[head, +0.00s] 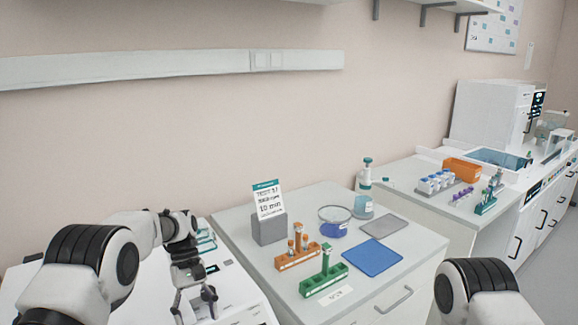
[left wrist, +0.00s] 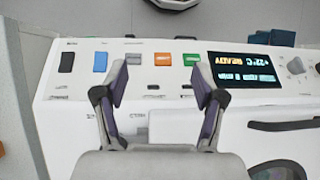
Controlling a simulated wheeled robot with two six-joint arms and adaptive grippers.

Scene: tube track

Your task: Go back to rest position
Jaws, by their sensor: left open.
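My left gripper (head: 195,301) hangs at the lower left in the head view, over the front of a white machine. In the left wrist view the left gripper (left wrist: 160,92) is open, with nothing between its fingers. Beyond its fingers is the machine's front panel (left wrist: 190,104) with several coloured switches and a lit display (left wrist: 243,68). My right arm (head: 478,290) shows only as a link at the lower right in the head view. Its gripper is out of view.
An orange rack (head: 297,261) and a green rack (head: 323,281) with tubes stand on the middle counter. Near them are a blue mat (head: 372,257), a grey mat (head: 384,226), a round dish (head: 334,220), a bottle (head: 364,190) and a sign (head: 268,200). Another counter stands right.

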